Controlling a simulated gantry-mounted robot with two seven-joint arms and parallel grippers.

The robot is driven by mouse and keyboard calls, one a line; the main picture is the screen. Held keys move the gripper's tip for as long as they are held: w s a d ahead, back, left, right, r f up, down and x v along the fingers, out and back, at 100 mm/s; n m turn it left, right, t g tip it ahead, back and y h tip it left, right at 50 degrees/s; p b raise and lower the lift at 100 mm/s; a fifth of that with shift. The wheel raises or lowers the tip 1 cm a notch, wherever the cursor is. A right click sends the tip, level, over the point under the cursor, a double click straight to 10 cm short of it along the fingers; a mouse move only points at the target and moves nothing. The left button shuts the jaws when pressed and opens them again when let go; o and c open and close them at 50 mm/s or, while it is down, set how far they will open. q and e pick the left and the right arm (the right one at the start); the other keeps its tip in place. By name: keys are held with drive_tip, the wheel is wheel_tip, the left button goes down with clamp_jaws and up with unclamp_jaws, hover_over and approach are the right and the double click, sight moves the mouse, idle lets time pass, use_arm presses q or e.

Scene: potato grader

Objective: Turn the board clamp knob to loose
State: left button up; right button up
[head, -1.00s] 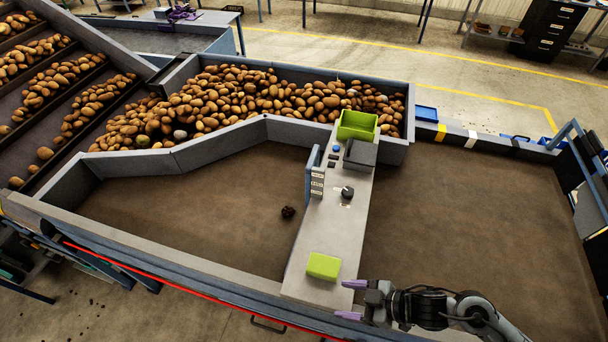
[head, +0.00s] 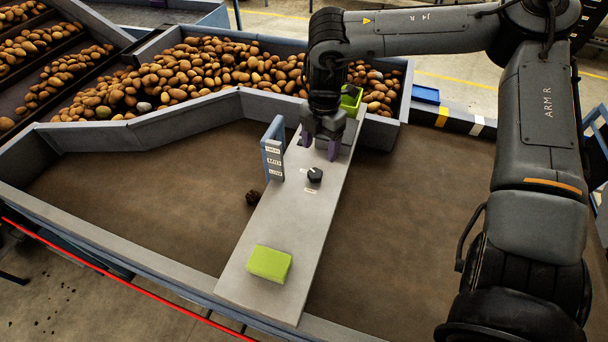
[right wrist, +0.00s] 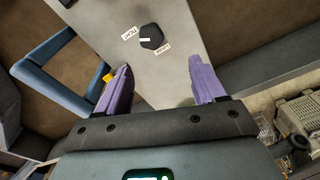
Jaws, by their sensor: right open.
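The clamp knob (head: 315,175) is a small black dial on the grey panel (head: 265,215), with small labels beside it. In the right wrist view the knob (right wrist: 152,37) lies beyond the fingertips, between a label at its left that seems to read TIGHT and one below that seems to read LOOSE. A pale mark shows on the knob's left side. My right gripper (head: 319,146) points down over the panel, just behind the knob and apart from it. Its purple fingers (right wrist: 160,68) are open and empty. My left gripper is out of view.
A blue upright board (head: 273,150) with labels stands at the panel's left edge, close to my right gripper. A green sponge-like block (head: 269,263) lies on the near panel. A green bin (head: 351,98) is partly hidden behind my gripper. Potatoes (head: 200,75) fill the trough behind.

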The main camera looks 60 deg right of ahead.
sight(315, 173)
drive_tip(key=shift+h, duration=0.5)
drive_tip(key=f, duration=0.7)
drive_tip(key=w+f, duration=0.1)
drive_tip(key=f, duration=0.2)
drive_tip(key=shift+f+b, duration=0.15)
drive_tip(key=shift+b, duration=0.15)
drive_tip(key=c, duration=1.1)
drive_tip(key=shift+o, duration=0.2)
drive_tip(key=shift+n, duration=0.3)
